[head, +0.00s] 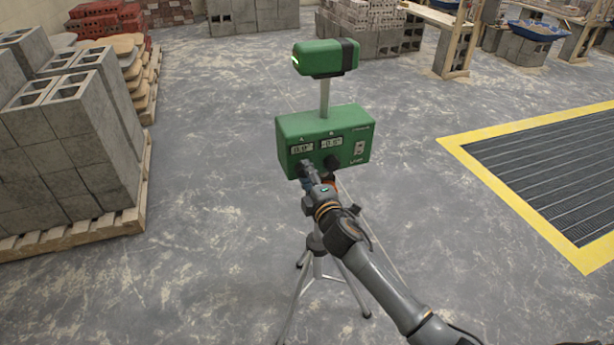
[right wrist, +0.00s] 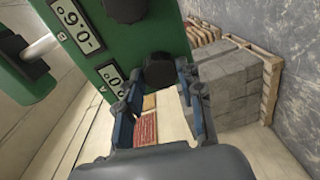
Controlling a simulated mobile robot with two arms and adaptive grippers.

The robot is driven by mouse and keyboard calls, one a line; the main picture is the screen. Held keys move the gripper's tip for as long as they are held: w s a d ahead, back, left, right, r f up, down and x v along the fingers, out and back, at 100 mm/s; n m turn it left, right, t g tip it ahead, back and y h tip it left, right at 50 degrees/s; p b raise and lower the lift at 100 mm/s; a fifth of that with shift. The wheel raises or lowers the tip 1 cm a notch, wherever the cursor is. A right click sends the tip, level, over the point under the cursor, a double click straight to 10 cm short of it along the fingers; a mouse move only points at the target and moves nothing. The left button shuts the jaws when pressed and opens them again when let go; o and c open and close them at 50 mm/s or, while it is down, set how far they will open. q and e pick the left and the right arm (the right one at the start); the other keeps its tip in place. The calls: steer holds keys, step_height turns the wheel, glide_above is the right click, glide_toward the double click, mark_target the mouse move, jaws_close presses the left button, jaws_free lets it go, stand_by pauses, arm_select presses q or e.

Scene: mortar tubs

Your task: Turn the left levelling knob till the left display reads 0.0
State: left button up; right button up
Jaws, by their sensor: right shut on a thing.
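A green levelling instrument (head: 350,130) stands on a tripod. Its left display (head: 302,149) appears to read 0.0, and it also shows turned in the right wrist view (right wrist: 111,77). The right display (head: 331,142) seems to read -0.6, but the digits are small. My right gripper (head: 308,172) is at the front face below the left display, shut on the black left knob (right wrist: 160,70). In the head view the gripper mostly hides that knob. The right knob (head: 332,162) is free, just right of the gripper. My left gripper is out of view.
A pallet of grey blocks (head: 65,140) stands at the left. A yellow-edged floor grating (head: 545,165) lies at the right. Bricks and blocks (head: 365,25) are stacked at the back. The floor around the tripod (head: 318,265) is clear.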

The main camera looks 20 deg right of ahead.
stand_by(0.4)
steer(key=o, duration=1.2)
steer(key=shift+c, duration=0.2)
steer(key=s, duration=1.2)
steer(key=shift+d+r, duration=0.25)
steer(key=shift+r, duration=0.05)
